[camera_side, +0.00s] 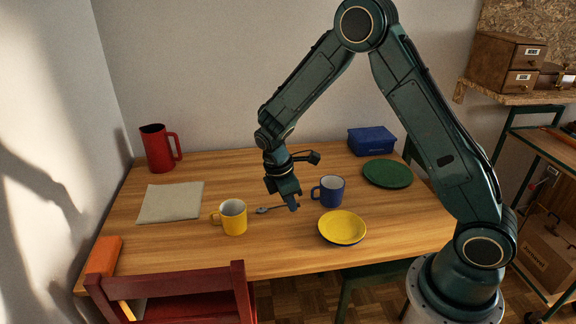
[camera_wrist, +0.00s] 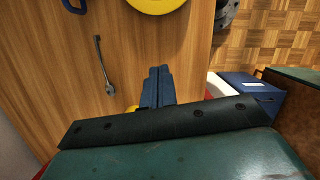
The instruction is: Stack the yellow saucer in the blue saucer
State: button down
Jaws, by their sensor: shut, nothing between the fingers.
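The yellow saucer (camera_side: 342,225) is on the table at the front right of my gripper. A thin dark-blue rim, the blue saucer (camera_side: 344,243), shows just below its near edge, so the yellow one appears to rest in it; most of the blue saucer is hidden. The yellow saucer is also cut off at the top of the wrist view (camera_wrist: 157,4). My gripper (camera_side: 293,206) is above the table, left of the saucers and apart from them. Its fingers are together in the wrist view (camera_wrist: 159,72), with nothing between them.
A blue mug (camera_side: 329,191) stands behind the saucers. A yellow mug (camera_side: 233,217) and a spoon (camera_side: 265,210) are close to my gripper. A green plate (camera_side: 387,173), blue box (camera_side: 371,141), red pitcher (camera_side: 158,149) and cloth (camera_side: 170,202) lie farther off. A red chair (camera_side: 180,290) is in front.

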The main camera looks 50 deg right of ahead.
aim_at(320, 227)
jog(key=shift+f, duration=0.15)
jog(key=x, duration=1)
jog(key=shift+s+d, duration=0.6)
jog(key=shift+d, duration=0.3)
jog(key=shift+s+d, duration=0.5)
jog(key=shift+d, duration=0.2)
jog(key=shift+s+d, duration=0.6)
jog(key=shift+d, duration=0.35)
jog(key=shift+a, duration=0.15)
